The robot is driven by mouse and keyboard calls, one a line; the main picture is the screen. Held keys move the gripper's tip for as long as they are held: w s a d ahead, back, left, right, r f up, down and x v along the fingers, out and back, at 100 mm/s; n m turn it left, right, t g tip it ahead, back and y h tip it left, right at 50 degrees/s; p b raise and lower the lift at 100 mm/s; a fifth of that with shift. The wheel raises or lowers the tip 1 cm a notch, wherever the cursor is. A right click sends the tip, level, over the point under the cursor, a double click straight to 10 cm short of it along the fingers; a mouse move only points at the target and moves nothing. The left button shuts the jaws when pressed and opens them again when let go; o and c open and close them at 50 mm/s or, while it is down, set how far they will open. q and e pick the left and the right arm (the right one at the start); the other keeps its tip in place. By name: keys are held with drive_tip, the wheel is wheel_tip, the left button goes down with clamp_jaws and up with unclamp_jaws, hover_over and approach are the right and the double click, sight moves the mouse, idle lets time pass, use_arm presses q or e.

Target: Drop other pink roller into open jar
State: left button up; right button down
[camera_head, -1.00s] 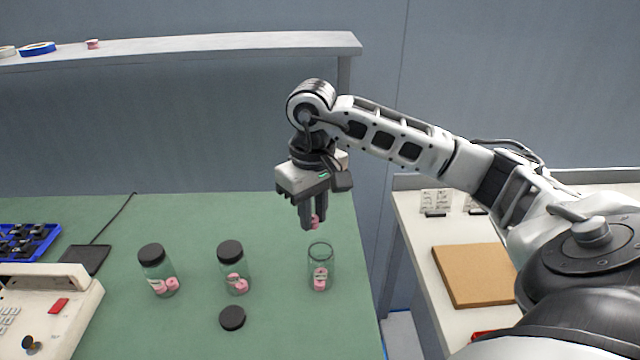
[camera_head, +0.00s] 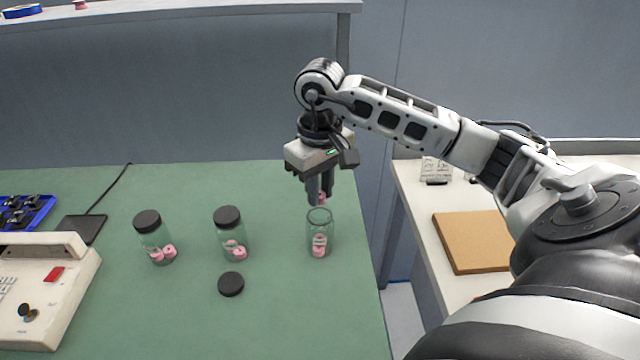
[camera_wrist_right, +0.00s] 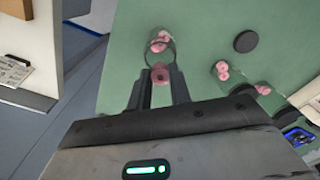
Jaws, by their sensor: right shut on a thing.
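My right gripper (camera_head: 321,198) is shut on a pink roller (camera_head: 322,197), just above the mouth of the open jar (camera_head: 319,240). In the right wrist view the pink roller (camera_wrist_right: 160,75) sits between the fingertips, with the open jar (camera_wrist_right: 160,42) just beyond it. The open jar is clear glass, upright and lidless, with pink rollers (camera_head: 319,249) inside. My left gripper is not in view.
Two jars with black lids, one in the middle (camera_head: 230,236) and one at left (camera_head: 153,238), hold pink rollers. A loose black lid (camera_head: 231,284) lies on the green table (camera_head: 180,310). A beige machine (camera_head: 45,290) stands at left. A shelf (camera_head: 200,16) runs behind.

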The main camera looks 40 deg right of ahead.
idle(0.8)
drive_tip(key=shift+f+b, duration=0.15)
drive_tip(key=shift+b, duration=0.15)
drive_tip(key=shift+f, duration=0.1)
drive_tip(key=shift+f+b, duration=0.3)
drive_tip(key=shift+b, duration=0.1)
drive_tip(key=shift+f+b, duration=0.7)
drive_tip(key=shift+f, duration=0.1)
drive_tip(key=c, duration=1.2)
unclamp_jaws()
